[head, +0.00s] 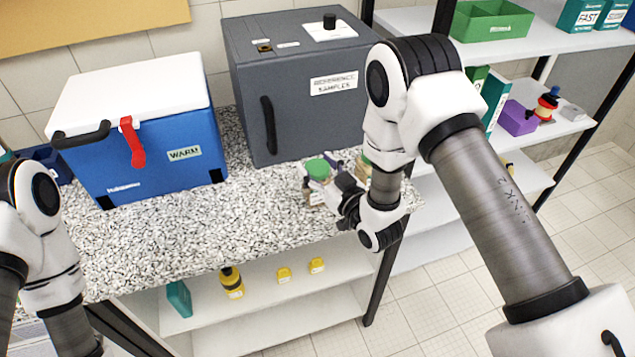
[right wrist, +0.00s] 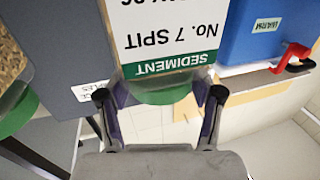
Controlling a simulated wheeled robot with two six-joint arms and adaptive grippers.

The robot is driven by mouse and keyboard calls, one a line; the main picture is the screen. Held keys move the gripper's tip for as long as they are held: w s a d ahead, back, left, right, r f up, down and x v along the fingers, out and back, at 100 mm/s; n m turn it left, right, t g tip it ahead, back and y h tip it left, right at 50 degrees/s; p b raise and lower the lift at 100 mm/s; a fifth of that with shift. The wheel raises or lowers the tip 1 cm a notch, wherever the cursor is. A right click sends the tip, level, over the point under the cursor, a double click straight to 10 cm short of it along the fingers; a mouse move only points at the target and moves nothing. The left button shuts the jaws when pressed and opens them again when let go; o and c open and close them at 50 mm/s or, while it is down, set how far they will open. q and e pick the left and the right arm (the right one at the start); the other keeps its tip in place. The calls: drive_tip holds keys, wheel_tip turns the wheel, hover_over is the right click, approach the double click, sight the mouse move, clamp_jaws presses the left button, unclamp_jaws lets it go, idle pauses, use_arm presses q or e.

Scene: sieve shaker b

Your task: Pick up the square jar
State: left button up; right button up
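A jar with a green lid and a pale label (head: 316,193) is at the front of the speckled counter, beside another jar partly behind my right arm. My right gripper (head: 332,176) is at this jar's upper part. In the right wrist view, the jar's flat white label (right wrist: 166,35) appears upside down, reading "SEDIMENT No. 7 SPIT". The jar's green lid (right wrist: 165,96) lies between the two fingers of my right gripper (right wrist: 162,92), purple pads close to both sides. I cannot tell whether they press on it. My left gripper is out of view.
A second green-lidded jar (right wrist: 14,108) stands close by. A grey sample box (head: 258,75) and a blue cooler (head: 150,165) with a red latch stand behind on the counter (head: 190,235). Its front left area is clear. Shelves (head: 535,125) stand to the right.

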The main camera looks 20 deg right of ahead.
clamp_jaws()
drive_tip(key=shift+r, duration=0.15)
